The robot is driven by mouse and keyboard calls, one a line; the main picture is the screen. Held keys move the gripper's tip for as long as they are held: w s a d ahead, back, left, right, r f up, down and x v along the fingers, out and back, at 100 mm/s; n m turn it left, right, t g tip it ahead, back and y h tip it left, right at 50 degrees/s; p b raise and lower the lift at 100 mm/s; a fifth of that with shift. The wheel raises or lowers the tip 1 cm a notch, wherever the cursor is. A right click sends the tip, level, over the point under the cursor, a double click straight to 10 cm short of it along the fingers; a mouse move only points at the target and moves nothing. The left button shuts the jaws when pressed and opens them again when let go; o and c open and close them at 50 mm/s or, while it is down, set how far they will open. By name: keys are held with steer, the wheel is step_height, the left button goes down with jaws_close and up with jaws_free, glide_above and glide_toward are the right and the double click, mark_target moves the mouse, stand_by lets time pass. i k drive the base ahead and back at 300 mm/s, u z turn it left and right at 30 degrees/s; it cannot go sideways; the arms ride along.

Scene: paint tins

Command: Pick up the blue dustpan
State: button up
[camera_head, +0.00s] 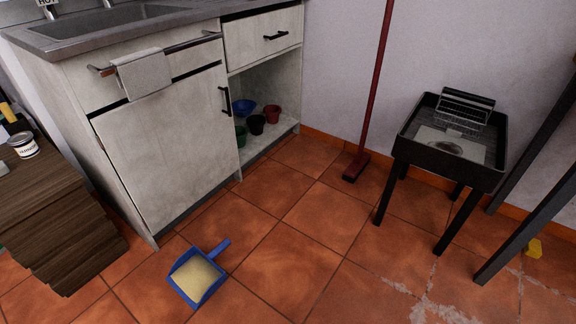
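The blue dustpan (184,295) lies on the tiled floor at the lower left of the head view, in front of the sink cabinet. Its pan holds a flat, pale yellow-tan fill. Its short blue handle (220,248) points up and to the right, away from the pan. Nothing touches or covers the dustpan. My gripper is not in view.
The sink cabinet (170,150) stands behind the dustpan, with bowls and pots on its open shelf. A wooden drawer unit (70,232) is at left. A red broom (356,165) and black stand (440,155) are at right. Floor around the dustpan is clear.

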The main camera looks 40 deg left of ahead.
mark_target(194, 275)
steer(key=i, duration=1.7)
steer(key=u, duration=4.05)
steer(key=i, duration=0.5)
